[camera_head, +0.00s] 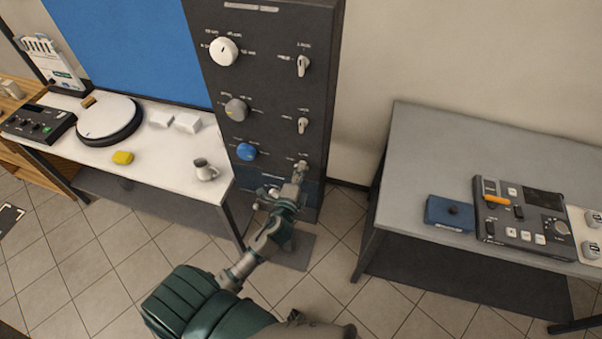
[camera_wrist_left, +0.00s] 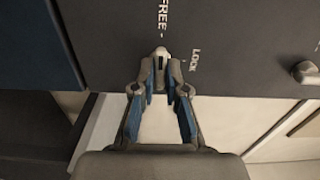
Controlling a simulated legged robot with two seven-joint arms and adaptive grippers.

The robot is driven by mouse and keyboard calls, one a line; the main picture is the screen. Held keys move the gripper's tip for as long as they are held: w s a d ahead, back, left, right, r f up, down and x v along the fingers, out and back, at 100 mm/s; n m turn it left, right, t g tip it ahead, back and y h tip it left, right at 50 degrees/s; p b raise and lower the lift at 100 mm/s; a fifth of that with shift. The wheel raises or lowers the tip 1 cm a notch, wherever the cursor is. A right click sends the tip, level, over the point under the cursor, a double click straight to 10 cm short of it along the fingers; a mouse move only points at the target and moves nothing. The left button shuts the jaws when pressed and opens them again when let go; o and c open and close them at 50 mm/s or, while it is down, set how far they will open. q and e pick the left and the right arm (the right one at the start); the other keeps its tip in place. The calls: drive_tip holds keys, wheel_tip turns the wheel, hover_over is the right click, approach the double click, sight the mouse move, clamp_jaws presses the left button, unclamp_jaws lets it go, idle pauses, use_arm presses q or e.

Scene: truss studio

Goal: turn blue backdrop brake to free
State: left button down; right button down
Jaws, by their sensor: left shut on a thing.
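The brake handle of the blue backdrop row is a small pale lever (camera_head: 302,163) at the lower right of the dark panel, level with the blue knob (camera_head: 246,152). My left gripper (camera_head: 299,174) reaches up to it and is shut on it. In the left wrist view the lever's pale tip (camera_wrist_left: 161,51) shows between the fingertips (camera_wrist_left: 161,72). Its dark line seems to point at the FREE mark, with the LOCK mark off to the right. The fingers hide the rest of the lever. My right gripper is out of view.
The dark panel (camera_head: 325,70) also carries a white knob (camera_head: 224,51), a grey knob (camera_head: 236,110) and two similar levers above. A white table (camera_head: 160,180) with a jug (camera_head: 205,170) stands left. A grey table (camera_head: 430,150) with control boxes stands right.

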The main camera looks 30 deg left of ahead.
use_arm(q)
drive_tip(key=shift+w+a+r, duration=0.15)
drive_tip(key=shift+a+r, duration=0.15)
drive_tip(key=shift+r, duration=0.15)
drive_tip(key=c, duration=1.2)
unclamp_jaws()
drive_tip(key=shift+w+a+f, duration=0.3)
drive_tip(key=shift+w+f, duration=0.15)
drive_tip(key=v, duration=1.2)
drive_tip(key=shift+d, duration=0.15)
drive_tip(key=shift+f, duration=0.15)
